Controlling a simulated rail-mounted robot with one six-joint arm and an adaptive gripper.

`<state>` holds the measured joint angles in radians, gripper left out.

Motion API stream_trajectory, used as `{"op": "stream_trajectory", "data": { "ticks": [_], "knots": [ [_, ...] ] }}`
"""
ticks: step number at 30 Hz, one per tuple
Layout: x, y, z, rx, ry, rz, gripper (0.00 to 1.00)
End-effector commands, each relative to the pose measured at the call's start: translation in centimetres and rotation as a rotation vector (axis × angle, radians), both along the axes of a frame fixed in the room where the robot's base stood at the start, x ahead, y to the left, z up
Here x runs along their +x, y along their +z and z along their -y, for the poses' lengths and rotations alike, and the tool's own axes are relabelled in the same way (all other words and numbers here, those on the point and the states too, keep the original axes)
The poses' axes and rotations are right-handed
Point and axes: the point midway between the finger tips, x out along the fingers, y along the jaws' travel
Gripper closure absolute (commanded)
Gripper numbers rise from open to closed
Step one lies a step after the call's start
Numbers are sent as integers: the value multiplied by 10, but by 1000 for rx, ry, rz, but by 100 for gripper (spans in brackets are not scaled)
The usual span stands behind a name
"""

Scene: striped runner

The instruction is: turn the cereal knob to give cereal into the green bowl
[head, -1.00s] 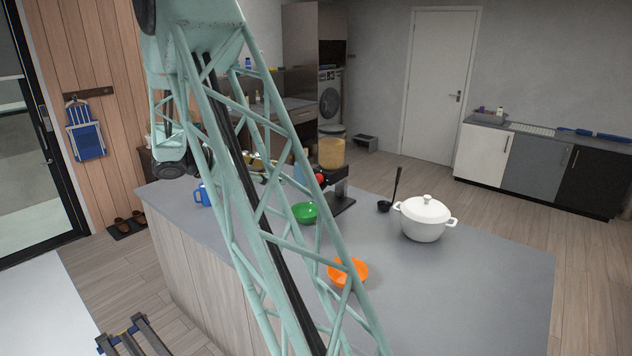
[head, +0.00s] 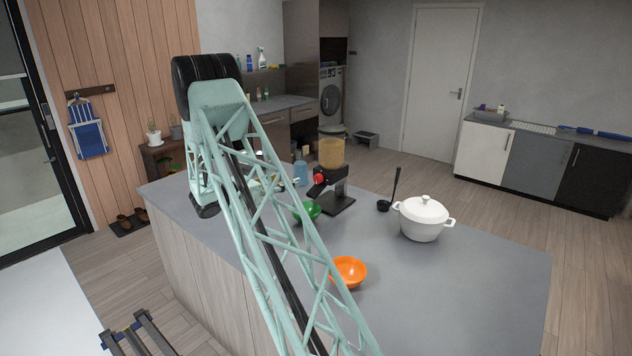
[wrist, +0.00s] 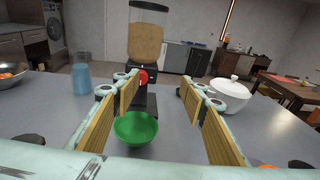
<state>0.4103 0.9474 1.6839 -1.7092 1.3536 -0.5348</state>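The cereal dispenser (head: 331,154) stands on the grey counter, its clear hopper holding tan cereal. Its red knob (head: 318,178) faces my arm; the knob also shows in the wrist view (wrist: 143,76). The green bowl (head: 311,209) is partly hidden behind my arm in the head view. In the wrist view the green bowl (wrist: 136,129) looks empty and sits on the near side of the dispenser, below the knob. My gripper (wrist: 158,86) is open and empty, its yellow-padded fingers wide apart. The knob appears between them, nearer the left finger, with no contact visible.
An orange bowl (head: 349,271) sits nearer on the counter. A white lidded pot (head: 422,220) and a black ladle (head: 385,205) are right of the dispenser. The counter's right front is clear.

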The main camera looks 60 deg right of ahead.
Motion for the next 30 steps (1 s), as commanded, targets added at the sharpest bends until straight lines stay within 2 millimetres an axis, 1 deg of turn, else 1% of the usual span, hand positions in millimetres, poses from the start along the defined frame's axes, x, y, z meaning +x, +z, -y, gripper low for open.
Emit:
{"op": "stream_trajectory", "data": {
  "ticks": [3,12,18,24,30],
  "knots": [
    [7,-17,13,-18,22,-43,61],
    [25,-58,41,-64,83,-143,61],
    [33,-80,52,-86,115,-192,61],
    [36,-89,57,-96,128,-212,61],
    [36,-90,57,-97,129,-213,61]
  ]
}}
